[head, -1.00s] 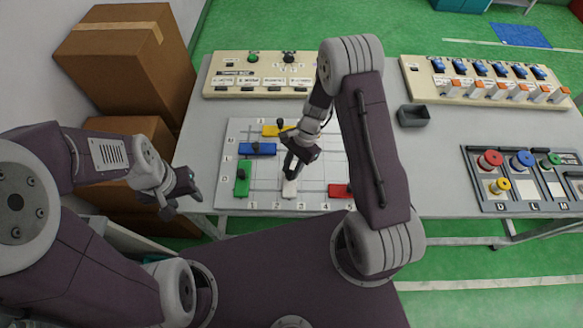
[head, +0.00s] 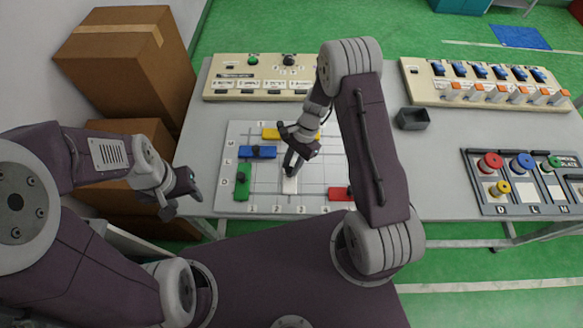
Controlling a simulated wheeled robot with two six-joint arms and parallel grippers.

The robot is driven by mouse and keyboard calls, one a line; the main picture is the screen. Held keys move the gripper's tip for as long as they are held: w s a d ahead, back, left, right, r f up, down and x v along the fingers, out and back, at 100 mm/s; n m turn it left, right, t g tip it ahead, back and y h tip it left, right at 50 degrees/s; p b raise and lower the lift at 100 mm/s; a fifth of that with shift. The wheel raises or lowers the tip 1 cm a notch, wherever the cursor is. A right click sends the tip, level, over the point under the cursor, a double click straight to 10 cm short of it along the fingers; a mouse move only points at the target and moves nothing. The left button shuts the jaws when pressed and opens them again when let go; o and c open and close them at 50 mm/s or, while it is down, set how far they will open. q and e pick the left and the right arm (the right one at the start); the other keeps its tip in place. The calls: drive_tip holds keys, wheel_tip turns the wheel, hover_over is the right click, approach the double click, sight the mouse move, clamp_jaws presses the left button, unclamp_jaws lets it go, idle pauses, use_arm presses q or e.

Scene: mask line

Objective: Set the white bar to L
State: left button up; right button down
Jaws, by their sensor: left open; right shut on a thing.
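The white bar (head: 290,185) stands upright in the picture on the light grid board (head: 264,187), in its lower middle between the marks 2 and 3. My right gripper (head: 290,170) reaches down from above and is shut on the bar's far part, hiding it and the grip itself. My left gripper (head: 183,208) is open and empty, off the table's left front corner.
On the board are a blue bar (head: 258,152), a green bar (head: 242,187), a yellow bar (head: 273,133) and a red bar (head: 339,194).

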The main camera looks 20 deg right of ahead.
sight(293, 159)
drive_tip(key=w, duration=0.2)
drive_tip(key=w+d, duration=0.1)
drive_tip(key=w, duration=0.1)
drive_tip(key=shift+w+d+f, duration=0.15)
drive_tip(key=shift+w, duration=0.25)
drive_tip(key=shift+w+d, duration=0.2)
drive_tip(key=shift+w, duration=0.1)
drive_tip(key=shift+s+a+r, duration=0.15)
drive_tip(key=shift+a+r, duration=0.05)
drive_tip(key=shift+d, duration=0.1)
drive_tip(key=c, duration=1.1)
unclamp_jaws()
drive_tip(key=shift+f, duration=0.1)
drive_tip(key=shift+c, duration=0.2)
use_arm(q)
drive_tip(key=shift+w+d, duration=0.15)
drive_tip(key=shift+w, duration=0.35)
drive_tip(key=shift+f+b, duration=0.65)
drive_tip(key=shift+b, duration=0.1)
use_arm(e)
drive_tip(key=v, duration=0.9)
